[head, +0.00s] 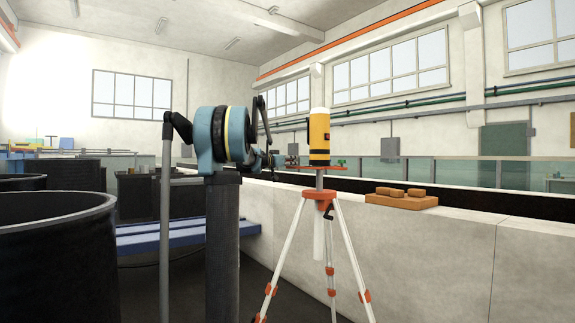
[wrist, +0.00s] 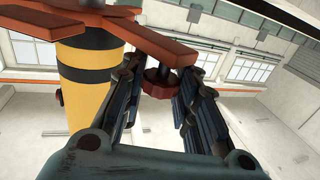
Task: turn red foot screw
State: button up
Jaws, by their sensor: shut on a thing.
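The red foot screw (wrist: 160,83) is a dark red ribbed knob against an orange-red arm of the tribrach (wrist: 160,42) in the wrist view. My gripper (wrist: 161,76) has one finger on each side of it and is shut on it. In the head view my gripper (head: 290,160) reaches the left side of the instrument base, and the red screw cannot be made out there. The yellow instrument with black bands (head: 319,137) stands upright on the orange tripod (head: 320,196). It also shows in the wrist view (wrist: 92,85).
A small green part (head: 341,163) sits at the right of the instrument base. A pale wall (head: 420,240) runs behind the tripod, with brown blocks on an orange tray (head: 402,201) on top. A black round tank (head: 50,260) stands at the left, and a blue bench (head: 160,240) behind my arm.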

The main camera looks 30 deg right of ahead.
jog(key=shift+t, duration=0.3)
jog(key=n+t+y, duration=0.4)
jog(key=n+t, duration=0.1)
jog(key=t, duration=0.1)
jog(key=n+t+y, duration=0.2)
jog(key=y, duration=0.1)
jog(key=n+t+y, duration=0.1)
jog(key=n+y, duration=0.1)
jog(key=y, duration=0.1)
jog(key=shift+d+t, duration=0.15)
jog(key=shift+t, duration=0.25)
jog(key=n+t+y, duration=0.1)
jog(key=n+y, duration=0.3)
jog(key=y, duration=0.2)
jog(key=shift+n+y, duration=1.7)
jog(key=shift+y, duration=0.8)
jog(key=shift+a+y, duration=0.2)
jog(key=shift+y, duration=0.1)
jog(key=o, duration=1.1)
jog(key=shift+w, duration=0.1)
